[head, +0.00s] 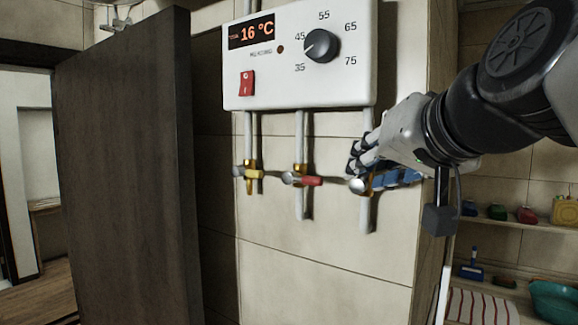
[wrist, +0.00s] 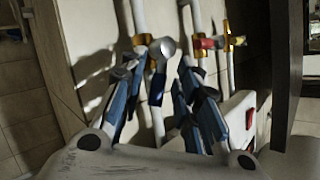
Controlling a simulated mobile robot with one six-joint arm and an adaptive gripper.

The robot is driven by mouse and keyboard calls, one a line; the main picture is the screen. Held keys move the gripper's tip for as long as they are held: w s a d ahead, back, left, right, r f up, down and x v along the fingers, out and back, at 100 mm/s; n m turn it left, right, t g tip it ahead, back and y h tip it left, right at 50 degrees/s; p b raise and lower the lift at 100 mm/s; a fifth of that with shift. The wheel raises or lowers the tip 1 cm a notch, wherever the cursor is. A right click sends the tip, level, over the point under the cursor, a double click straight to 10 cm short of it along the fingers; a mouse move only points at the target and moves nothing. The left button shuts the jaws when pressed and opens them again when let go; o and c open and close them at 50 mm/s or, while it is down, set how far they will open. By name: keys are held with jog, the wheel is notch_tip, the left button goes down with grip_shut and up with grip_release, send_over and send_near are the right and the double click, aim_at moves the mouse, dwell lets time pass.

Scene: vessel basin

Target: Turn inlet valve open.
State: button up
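A white water heater (head: 300,85) hangs on the tiled wall with three pipes below it. Each pipe has a valve: a yellow-handled valve (head: 252,174) at left, a red-handled valve (head: 305,179) in the middle, and a right valve with a round silver end (head: 357,186) and brass body. A blue part shows beside the right valve; I cannot tell whether it is its handle or my finger. My gripper (head: 359,161) is at the right valve. In the wrist view, my gripper (wrist: 166,66) has its fingers apart, with the silver end (wrist: 163,46) near the left fingertip. Contact is unclear.
The heater has a temperature dial (head: 321,46) and a red switch (head: 247,83); its display reads 16 °C. A dark door (head: 130,165) stands at left. Shelves with small items and a teal basin (head: 555,300) are at right. The wall below the pipes is clear.

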jog(key=shift+s, duration=0.15)
jog(key=shift+c, duration=0.4)
jog(key=shift+w, duration=0.2)
jog(key=c, duration=0.4)
jog(key=shift+s, duration=0.1)
grip_shut()
jog(key=shift+r, duration=0.1)
jog(key=shift+w+a+r+n+g+h+p, duration=0.1)
jog(key=shift+w+a+n+g+h+p, duration=0.3)
jog(key=shift+p, duration=1.2)
jog(key=shift+s+a+r+n+g+h+p, duration=0.1)
jog(key=shift+n+g+h+p, duration=0.45)
jog(key=shift+p, duration=1.1)
jog(key=shift+w+a+n+g+h+p, duration=0.25)
jog(key=shift+g+h+p, duration=0.35)
jog(key=shift+p, duration=1)
